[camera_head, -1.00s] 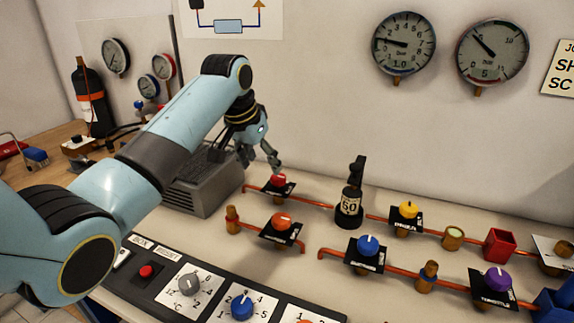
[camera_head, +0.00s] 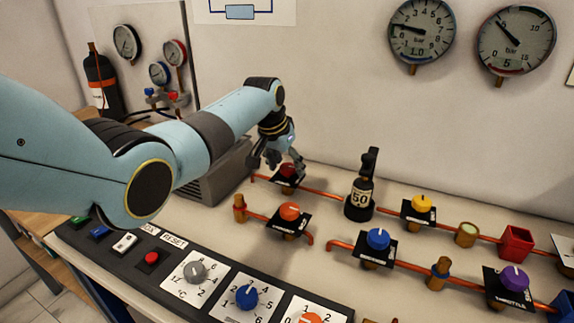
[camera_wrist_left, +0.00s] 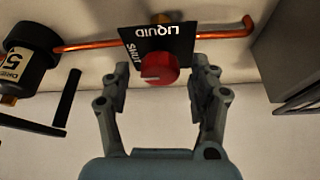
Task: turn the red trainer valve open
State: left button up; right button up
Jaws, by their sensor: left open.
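The red trainer valve knob (camera_head: 287,170) sits on a black plate on the back copper pipe. In the left wrist view the knob (camera_wrist_left: 159,70) shows a pale line on its face, on the side of the word SHUT. The plate (camera_wrist_left: 178,44) also reads LIQUID. My left gripper (camera_head: 276,166) is above the valve, partly covering it in the head view. In the wrist view the open fingers of my left gripper (camera_wrist_left: 161,78) stand on either side of the knob, with visible gaps. My right gripper does not show.
A grey ribbed box (camera_head: 218,174) is to the left. Blue (camera_head: 377,238) and yellow (camera_head: 422,203) knobs sit further right.

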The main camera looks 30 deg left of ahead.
pick_arm(q)
jog(key=shift+c, duration=1)
jog(key=c, duration=0.9)
jog(key=shift+c, duration=0.2)
